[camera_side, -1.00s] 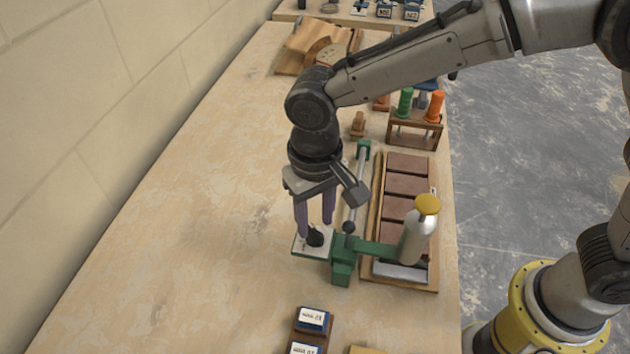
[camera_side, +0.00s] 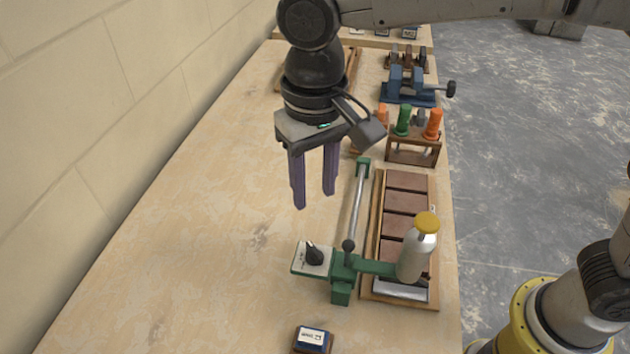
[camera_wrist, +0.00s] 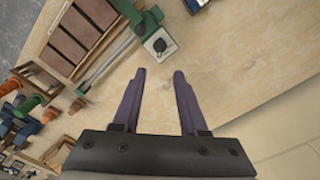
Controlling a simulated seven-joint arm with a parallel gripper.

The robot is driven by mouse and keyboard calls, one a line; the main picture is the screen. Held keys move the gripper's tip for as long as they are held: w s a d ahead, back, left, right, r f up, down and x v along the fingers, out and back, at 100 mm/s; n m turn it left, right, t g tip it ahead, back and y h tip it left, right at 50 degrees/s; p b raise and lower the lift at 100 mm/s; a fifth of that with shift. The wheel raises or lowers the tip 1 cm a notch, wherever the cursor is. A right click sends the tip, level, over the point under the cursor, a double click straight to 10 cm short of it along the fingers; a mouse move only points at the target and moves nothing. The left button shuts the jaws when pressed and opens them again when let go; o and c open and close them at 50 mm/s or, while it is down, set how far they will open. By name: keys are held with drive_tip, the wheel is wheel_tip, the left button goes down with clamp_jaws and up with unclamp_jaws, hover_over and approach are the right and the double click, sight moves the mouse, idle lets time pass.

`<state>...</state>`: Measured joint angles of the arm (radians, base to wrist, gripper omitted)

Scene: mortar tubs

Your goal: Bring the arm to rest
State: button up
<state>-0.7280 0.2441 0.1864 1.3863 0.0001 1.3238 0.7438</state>
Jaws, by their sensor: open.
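My gripper (camera_side: 314,190) is open and empty, raised well above the workbench (camera_side: 190,230). Its two purple fingers point down and also show in the wrist view (camera_wrist: 158,92). Below and in front of it in the side view is a green fixture (camera_side: 343,277) with a metal rail. A white plate with a black knob (camera_side: 314,256) sits on the fixture's left end and also shows in the wrist view (camera_wrist: 160,44). The gripper is clear of the knob. No mortar tub can be made out for certain.
A silver bottle with a yellow cap (camera_side: 418,250) stands by a wooden tray of brown blocks (camera_side: 374,282). A tool rack (camera_side: 412,152) and a blue vise (camera_side: 408,88) stand behind. A small blue-and-white block (camera_side: 312,339) is at the front. The bench's left side is clear.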

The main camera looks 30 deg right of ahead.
drive_tip(key=s+d+r+m+t, duration=0.1)
drive_tip(key=d+r, duration=0.2)
drive_tip(key=d, duration=0.4)
drive_tip(key=s+d+r+m+t+y, duration=0.1)
drive_tip(key=s+d+r, duration=0.15)
drive_tip(key=d, duration=0.45)
drive_tip(key=d+r+m+t, duration=0.1)
drive_tip(key=d+r+m, duration=0.1)
drive_tip(key=d+r, duration=0.35)
drive_tip(key=s+d+f+n+t+h, duration=0.1)
drive_tip(key=s+d+f+n, duration=0.3)
drive_tip(key=s+d+f, duration=0.5)
drive_tip(key=shift+s+d+f+t, duration=0.3)
drive_tip(key=shift+s+f+t, duration=0.6)
drive_tip(key=shift+s, duration=0.95)
